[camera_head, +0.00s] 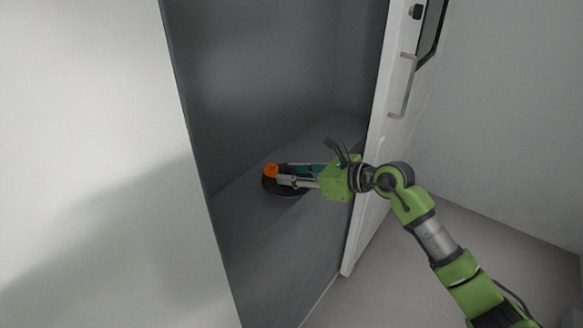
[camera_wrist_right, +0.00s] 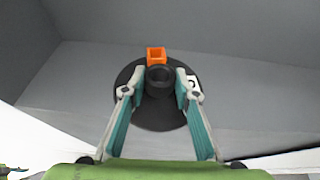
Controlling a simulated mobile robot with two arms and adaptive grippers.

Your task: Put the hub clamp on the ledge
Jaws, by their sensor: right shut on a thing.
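The hub clamp is a dark round disc with an orange block on top (camera_head: 271,170). In the head view it is at the grey ledge (camera_head: 255,220) inside the open cabinet. The right wrist view shows its black disc (camera_wrist_right: 158,115), a dark central hub and the orange block behind the hub. My right gripper (camera_head: 277,180) reaches in from the right and is shut on the hub, with one finger on each side. I cannot tell whether the disc's underside touches the ledge.
The cabinet's white door (camera_head: 385,130) stands open on the right, close to my right arm, with a handle (camera_head: 405,85). A white panel (camera_head: 90,150) bounds the opening on the left. The ledge around the disc looks clear.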

